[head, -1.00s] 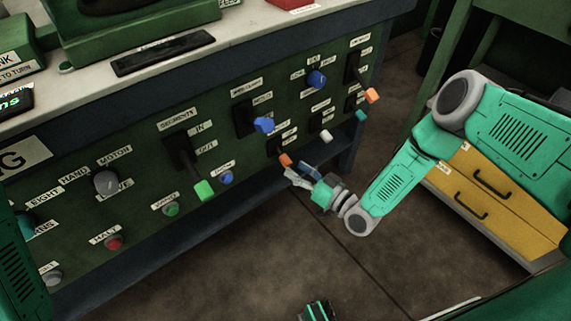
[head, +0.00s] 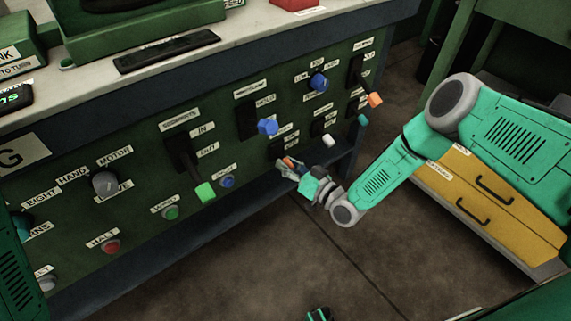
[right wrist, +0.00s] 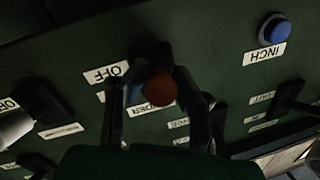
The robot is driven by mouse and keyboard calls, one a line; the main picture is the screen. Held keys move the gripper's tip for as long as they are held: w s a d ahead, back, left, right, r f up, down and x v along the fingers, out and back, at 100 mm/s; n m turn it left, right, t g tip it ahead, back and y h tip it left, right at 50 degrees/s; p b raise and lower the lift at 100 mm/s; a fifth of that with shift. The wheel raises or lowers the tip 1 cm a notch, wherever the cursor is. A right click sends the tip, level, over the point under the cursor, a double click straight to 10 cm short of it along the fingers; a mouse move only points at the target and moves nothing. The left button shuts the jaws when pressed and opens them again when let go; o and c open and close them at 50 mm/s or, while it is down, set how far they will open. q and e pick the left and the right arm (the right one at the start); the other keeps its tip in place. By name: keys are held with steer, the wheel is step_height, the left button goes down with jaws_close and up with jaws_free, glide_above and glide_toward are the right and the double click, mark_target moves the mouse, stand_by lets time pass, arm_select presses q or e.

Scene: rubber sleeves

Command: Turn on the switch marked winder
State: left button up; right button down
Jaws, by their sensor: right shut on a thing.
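The winder switch (head: 289,161) is a small lever with an orange tip, low on the green panel in the head view. My right gripper (head: 287,168) is at it and covers part of it. In the right wrist view the round orange tip (right wrist: 160,90) sits between my two dark fingers, which are shut on the lever. A label next to it there reads OFF (right wrist: 106,73), upside down. A second label, partly hidden by the lever and fingers, shows only the letters DER (right wrist: 152,110). My left gripper is not in view.
A blue INCH button (right wrist: 275,29) is at the upper right of the wrist view. A white-tipped lever (head: 328,141) is to the right of my gripper. A blue-tipped lever (head: 268,127) is above it. Yellow drawers (head: 480,195) stand at the right.

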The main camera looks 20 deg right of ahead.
mark_target(283, 157)
steer(key=shift+s+d, duration=0.1)
steer(key=shift+d, duration=0.05)
steer(key=shift+d+r+g+p, duration=0.1)
steer(key=shift+r+g+p, duration=0.15)
steer(key=shift+p, duration=0.3)
steer(key=r+g+h+p, duration=0.1)
steer(key=g+p, duration=0.1)
steer(key=g+h+p, duration=0.1)
steer(key=p, duration=0.2)
steer(key=shift+s+r+m+g+p, duration=0.15)
steer(key=shift+r+m+g+p, duration=0.15)
steer(key=shift+r+g+p, duration=0.1)
steer(key=shift+r+g+h+p, duration=0.2)
steer(key=shift+g+h+p, duration=0.1)
steer(key=shift+g+p, duration=0.25)
steer(key=shift+r+g+h+p, duration=0.15)
steer(key=shift+g+h+p, duration=0.25)
steer(key=shift+g, duration=0.2)
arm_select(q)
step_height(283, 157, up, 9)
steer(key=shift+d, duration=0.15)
arm_select(e)
steer(key=shift+m+g, duration=0.3)
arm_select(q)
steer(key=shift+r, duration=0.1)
arm_select(e)
steer(key=shift+w, duration=0.2)
